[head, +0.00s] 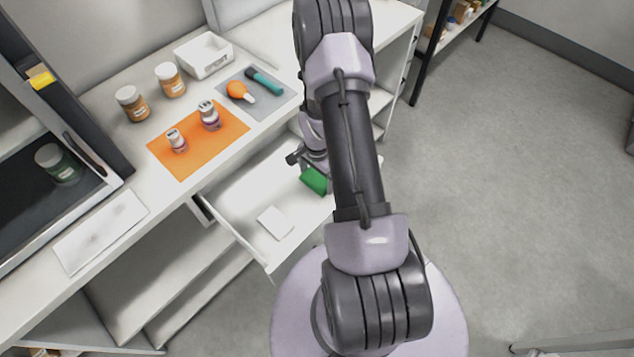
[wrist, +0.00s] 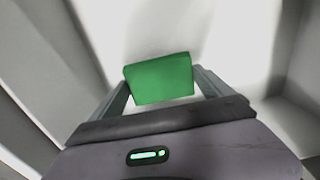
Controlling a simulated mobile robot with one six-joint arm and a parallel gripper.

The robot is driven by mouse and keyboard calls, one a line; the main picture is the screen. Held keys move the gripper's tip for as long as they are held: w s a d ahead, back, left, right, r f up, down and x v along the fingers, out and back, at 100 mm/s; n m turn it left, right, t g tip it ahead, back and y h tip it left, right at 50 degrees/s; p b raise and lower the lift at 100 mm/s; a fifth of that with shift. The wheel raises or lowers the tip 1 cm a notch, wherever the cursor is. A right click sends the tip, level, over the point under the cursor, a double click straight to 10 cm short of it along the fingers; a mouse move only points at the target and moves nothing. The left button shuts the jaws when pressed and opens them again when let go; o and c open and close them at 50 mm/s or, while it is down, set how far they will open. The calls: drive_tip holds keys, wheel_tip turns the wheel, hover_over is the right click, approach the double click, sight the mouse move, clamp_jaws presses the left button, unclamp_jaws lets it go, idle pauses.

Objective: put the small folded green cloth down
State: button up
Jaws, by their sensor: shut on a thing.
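The small folded green cloth (head: 314,180) is at my gripper, over the open white drawer (head: 243,195) in the head view. In the wrist view the green cloth (wrist: 160,79) sits between the two fingers of my gripper (wrist: 160,88), which is shut on it. White surfaces of the drawer lie beyond it in the wrist view. I cannot tell whether the cloth touches the drawer floor. My arm hides the right part of the drawer in the head view.
A white folded piece (head: 275,222) lies in the drawer's front part. Two brown jars and a white bin (head: 204,55) stand behind.

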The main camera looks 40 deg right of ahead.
wheel_tip(320, 180, down, 2)
